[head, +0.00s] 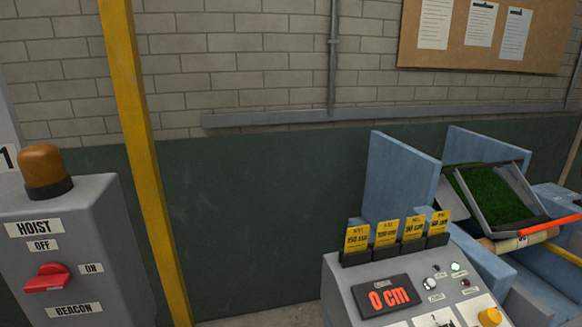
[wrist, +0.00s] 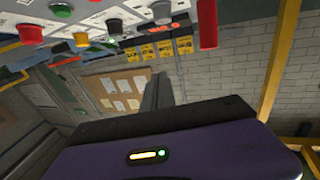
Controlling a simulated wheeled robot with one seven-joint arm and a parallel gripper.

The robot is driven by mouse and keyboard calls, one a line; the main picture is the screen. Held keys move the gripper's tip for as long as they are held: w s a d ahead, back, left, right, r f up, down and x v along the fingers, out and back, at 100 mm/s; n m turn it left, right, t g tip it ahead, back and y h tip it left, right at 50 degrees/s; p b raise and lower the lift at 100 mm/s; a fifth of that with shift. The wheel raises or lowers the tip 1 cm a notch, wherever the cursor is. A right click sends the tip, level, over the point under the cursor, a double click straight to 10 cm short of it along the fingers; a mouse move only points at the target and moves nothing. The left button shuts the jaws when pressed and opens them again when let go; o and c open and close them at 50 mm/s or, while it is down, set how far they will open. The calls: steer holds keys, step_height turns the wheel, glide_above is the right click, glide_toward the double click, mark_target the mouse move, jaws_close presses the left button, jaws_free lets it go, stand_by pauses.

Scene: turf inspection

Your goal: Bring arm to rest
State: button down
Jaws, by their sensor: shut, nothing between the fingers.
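My gripper (wrist: 158,75) shows in the wrist view as two dark fingers held together beyond the purple wrist housing. The housing carries a small lit strip with a green dot. The fingers are shut and nothing shows between them. They stand out against the brick wall and appear to touch nothing. The head view does not show my arm or gripper.
In the head view, a grey hoist box (head: 85,258) with a red switch stands left, beside a yellow post (head: 146,150). A control console (head: 350,285) reading 0 cm and blue machinery (head: 400,170) with a turf tray (head: 452,193) stand right. Console buttons (wrist: 62,12) fill the wrist view's upper left.

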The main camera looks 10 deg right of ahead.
steer(key=s+a+f+n+g+y+b, duration=0.1)
steer(key=s+a+f+y, duration=0.1)
steer(key=s, duration=0.6)
steer(key=s+a+f+n+g+y, duration=0.2)
steer(key=s+a+f, duration=0.3)
steer(key=s, duration=0.4)
steer(key=shift+a+y+b, duration=0.4)
steer(key=shift+a+y, duration=0.2)
steer(key=shift+a, duration=0.05)
